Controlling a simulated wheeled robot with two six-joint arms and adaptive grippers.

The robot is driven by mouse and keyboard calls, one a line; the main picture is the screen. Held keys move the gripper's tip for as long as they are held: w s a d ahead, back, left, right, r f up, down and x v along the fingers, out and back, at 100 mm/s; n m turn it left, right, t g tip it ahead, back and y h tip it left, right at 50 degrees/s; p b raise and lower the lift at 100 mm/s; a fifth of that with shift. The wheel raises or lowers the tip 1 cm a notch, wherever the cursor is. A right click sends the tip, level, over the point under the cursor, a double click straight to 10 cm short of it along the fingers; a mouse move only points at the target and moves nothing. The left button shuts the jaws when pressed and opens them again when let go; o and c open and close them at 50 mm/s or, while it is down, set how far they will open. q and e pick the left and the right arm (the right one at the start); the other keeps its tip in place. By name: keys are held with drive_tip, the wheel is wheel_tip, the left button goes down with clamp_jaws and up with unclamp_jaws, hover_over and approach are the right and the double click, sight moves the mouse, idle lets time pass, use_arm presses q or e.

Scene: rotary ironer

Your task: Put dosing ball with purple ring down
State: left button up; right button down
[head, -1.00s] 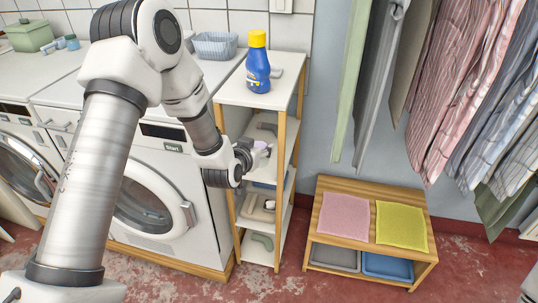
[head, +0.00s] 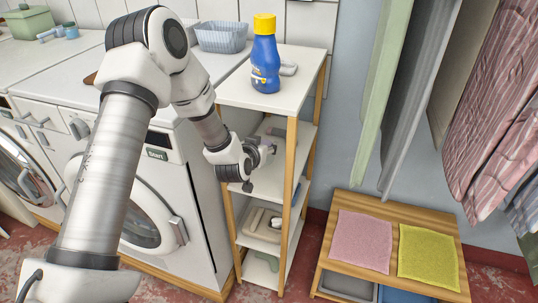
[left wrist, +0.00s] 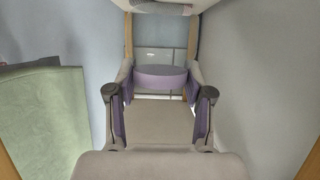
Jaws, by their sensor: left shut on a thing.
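My left gripper (head: 266,156) reaches in at the shelf rack, at the level of a shelf below the white top. In the left wrist view my left gripper (left wrist: 160,80) is shut on the dosing ball with purple ring (left wrist: 160,77). It shows there as a pale purple band between the two fingers. In the head view the ball cannot be made out clearly at the gripper. I cannot tell whether the ball touches the shelf (head: 268,187). My right gripper is not in view.
The rack's wooden posts (head: 291,150) stand close to my left gripper. A blue bottle with a yellow cap (head: 265,60) stands on the rack top. Washing machines (head: 150,185) are at left. A low bench (head: 395,235) holds a pink cloth (head: 362,240) and a yellow cloth (head: 428,256).

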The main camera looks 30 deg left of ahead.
use_arm(q)
wheel_tip(320, 180, down, 5)
drive_tip(key=shift+w+r, duration=0.1)
drive_tip(key=shift+b, duration=0.35)
drive_tip(key=o, duration=1.2)
drive_tip(key=shift+f, duration=0.25)
drive_tip(key=shift+r, duration=0.25)
drive_tip(key=p+v, duration=0.1)
drive_tip(key=v, duration=1.1)
drive_tip(key=s+d+f+m+g+h, duration=0.1)
drive_tip(key=s+d+f+g, duration=0.3)
drive_tip(key=s+f, duration=0.3)
drive_tip(key=s+d+f+m+g+h, duration=0.1)
drive_tip(key=s+d+f+g+h, duration=0.25)
drive_tip(key=f, duration=0.65)
drive_tip(key=s+d+f+g, duration=0.1)
drive_tip(key=s+f+g, duration=0.1)
drive_tip(key=s, duration=0.3)
drive_tip(key=s+d+f+g+y, duration=0.1)
drive_tip(key=s+d+f+g, duration=0.1)
drive_tip(key=s, duration=0.4)
drive_tip(key=s+d+f+g, duration=0.1)
drive_tip(key=s+f+g, duration=0.1)
drive_tip(key=s, duration=0.3)
drive_tip(key=shift+s+d+f+y, duration=0.25)
drive_tip(key=shift+s+f, duration=0.15)
drive_tip(key=shift+f, duration=0.2)
